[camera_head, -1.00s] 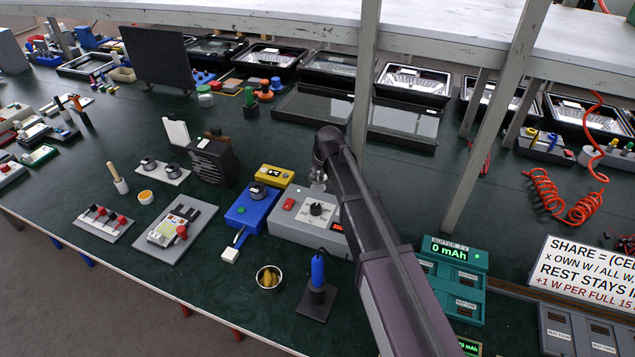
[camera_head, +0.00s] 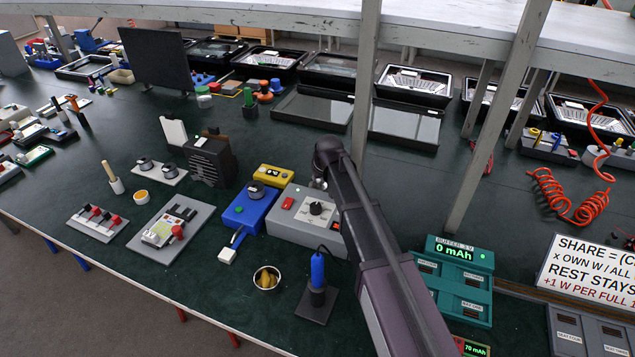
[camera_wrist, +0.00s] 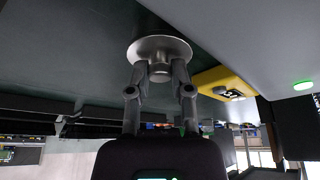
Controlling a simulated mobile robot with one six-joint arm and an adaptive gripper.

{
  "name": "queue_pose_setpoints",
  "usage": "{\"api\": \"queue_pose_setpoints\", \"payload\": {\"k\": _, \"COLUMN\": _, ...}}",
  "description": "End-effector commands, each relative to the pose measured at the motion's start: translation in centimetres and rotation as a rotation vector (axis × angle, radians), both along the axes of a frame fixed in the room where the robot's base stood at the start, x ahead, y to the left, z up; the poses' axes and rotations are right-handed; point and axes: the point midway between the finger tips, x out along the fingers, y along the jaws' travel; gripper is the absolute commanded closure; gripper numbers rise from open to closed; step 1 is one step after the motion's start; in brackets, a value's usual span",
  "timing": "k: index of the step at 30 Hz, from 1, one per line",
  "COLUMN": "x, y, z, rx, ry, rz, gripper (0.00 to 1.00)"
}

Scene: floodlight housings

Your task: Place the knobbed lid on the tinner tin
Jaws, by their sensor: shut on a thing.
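My gripper (camera_wrist: 159,76) is shut on the knob of the knobbed lid (camera_wrist: 142,45), a round silver-grey disc, in the wrist view. In the head view my arm hides most of the gripper; only a small silvery part shows beside the arm's end, above the grey control box. I cannot tell for sure which thing is the tinner tin. A small round pale container with orange contents (camera_head: 141,197) stands at the left of the bench. A round metal bowl with yellow-brown contents (camera_head: 267,278) stands near the front edge.
Beside my arm are the grey control box (camera_head: 290,228), a blue unit (camera_head: 248,209), a yellow box (camera_head: 273,177) and a blue-handled tool in a dark stand (camera_head: 317,283). Grey posts (camera_head: 364,80) rise behind.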

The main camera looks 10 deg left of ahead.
Motion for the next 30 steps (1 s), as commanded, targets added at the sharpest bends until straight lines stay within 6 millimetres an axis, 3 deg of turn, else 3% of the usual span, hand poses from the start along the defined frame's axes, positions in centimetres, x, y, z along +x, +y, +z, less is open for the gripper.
{"api": "queue_pose_setpoints", "payload": {"k": 9, "x": 0.0, "y": -0.01, "z": -0.41, "rx": 0.0, "ry": 0.0, "rz": 0.0, "gripper": 1.0}}
{"api": "queue_pose_setpoints", "payload": {"k": 10, "x": 0.01, "y": -0.01, "z": -0.34, "rx": 0.0, "ry": 0.0, "rz": 0.0, "gripper": 0.66}}
{"api": "queue_pose_setpoints", "payload": {"k": 13, "x": 0.0, "y": -0.01, "z": -0.28, "rx": 0.0, "ry": 0.0, "rz": 0.0, "gripper": 0.38}}
{"api": "queue_pose_setpoints", "payload": {"k": 30, "x": 0.02, "y": -0.04, "z": 0.13, "rx": 0.0, "ry": 0.0, "rz": 0.0, "gripper": 0.38}}
